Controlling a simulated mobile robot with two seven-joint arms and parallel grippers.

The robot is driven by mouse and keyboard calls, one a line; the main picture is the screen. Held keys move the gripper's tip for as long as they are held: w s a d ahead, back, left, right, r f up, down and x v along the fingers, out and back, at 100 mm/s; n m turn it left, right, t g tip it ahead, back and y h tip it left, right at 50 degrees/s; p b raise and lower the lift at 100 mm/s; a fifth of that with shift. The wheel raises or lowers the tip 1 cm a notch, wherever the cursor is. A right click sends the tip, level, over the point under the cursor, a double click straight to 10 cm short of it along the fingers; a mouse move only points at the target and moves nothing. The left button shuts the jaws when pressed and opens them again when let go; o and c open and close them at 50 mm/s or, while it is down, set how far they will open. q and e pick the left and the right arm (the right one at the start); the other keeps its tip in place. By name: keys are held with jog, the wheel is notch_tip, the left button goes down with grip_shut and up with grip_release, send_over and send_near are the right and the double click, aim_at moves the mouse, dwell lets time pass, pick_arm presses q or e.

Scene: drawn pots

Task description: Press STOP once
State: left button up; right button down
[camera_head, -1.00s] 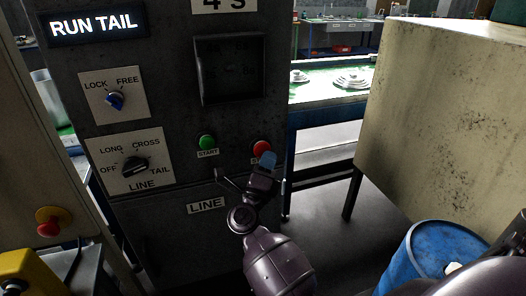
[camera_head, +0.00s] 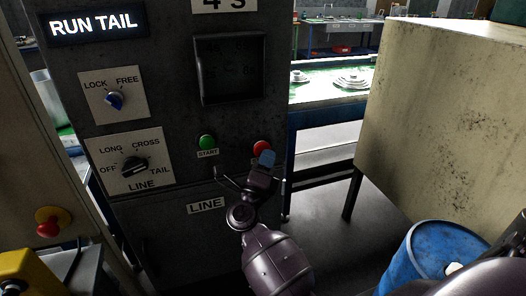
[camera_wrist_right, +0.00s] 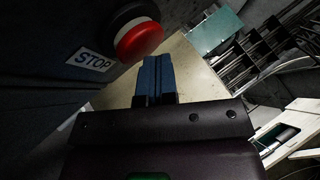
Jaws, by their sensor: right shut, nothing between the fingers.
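The red STOP button (camera_head: 261,147) is on the dark control cabinet, right of the green START button (camera_head: 206,141). In the right wrist view the red button (camera_wrist_right: 138,38) is large and round, with a STOP label (camera_wrist_right: 92,61) at its left. My right gripper (camera_head: 266,159) is shut and empty, its blue fingertips just below the button and partly over it in the head view. In the right wrist view the shut fingers (camera_wrist_right: 155,72) lie below and slightly right of the button; I cannot tell whether they touch it. My left gripper is not in view.
The cabinet carries a LOCK/FREE knob (camera_head: 114,101), a LINE selector (camera_head: 134,168) and a lit RUN TAIL display (camera_head: 97,26). A beige box (camera_head: 445,110) and a blue drum (camera_head: 432,255) stand at the right. Another red button (camera_head: 48,228) is at lower left.

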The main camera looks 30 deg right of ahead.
jog(key=shift+w+d, duration=0.1)
jog(key=shift+w, duration=0.3)
dwell(0.4)
jog(key=shift+s, duration=0.1)
dwell(0.3)
jog(key=shift+s+a, duration=0.25)
jog(key=shift+s, duration=0.7)
jog(key=s+p, duration=0.1)
jog(key=s, duration=0.1)
jog(key=s+a, duration=0.1)
jog(key=s, duration=0.1)
jog(key=shift+s+a+p, duration=0.1)
jog(key=shift+s+p, duration=0.3)
